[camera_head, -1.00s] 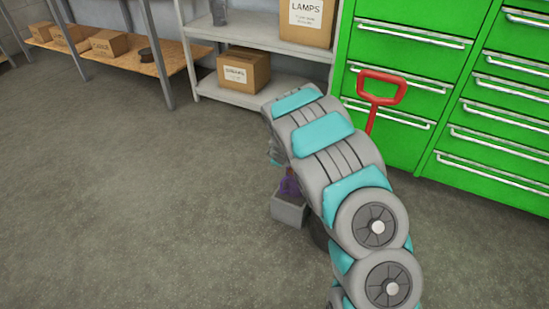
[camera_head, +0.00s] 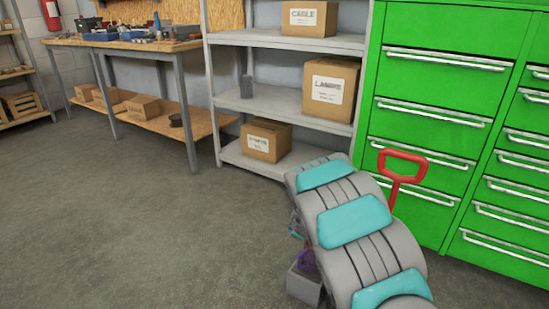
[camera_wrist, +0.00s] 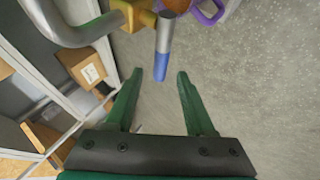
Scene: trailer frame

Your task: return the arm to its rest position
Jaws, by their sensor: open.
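My gripper (camera_wrist: 160,76) shows in the wrist view with its two green fingers spread apart and nothing between them. A blue-tipped grey rod (camera_wrist: 163,50) lies just beyond the fingertips, apart from them as far as I can tell. A yellow piece (camera_wrist: 135,16) and a purple ring-shaped handle (camera_wrist: 208,10) are at the top of that view. In the head view my grey and teal arm is bent across the lower right, and it hides my gripper there. A grey box (camera_head: 304,285) with a purple item (camera_head: 306,261) stands partly behind the arm.
A red handle (camera_head: 402,165) stands beside my arm, before the green drawer cabinet (camera_head: 430,80). A grey shelf (camera_head: 285,105) holds cardboard boxes, including one marked lamps (camera_head: 330,88). A workbench (camera_head: 120,45) is at the back left. The floor at left is clear.

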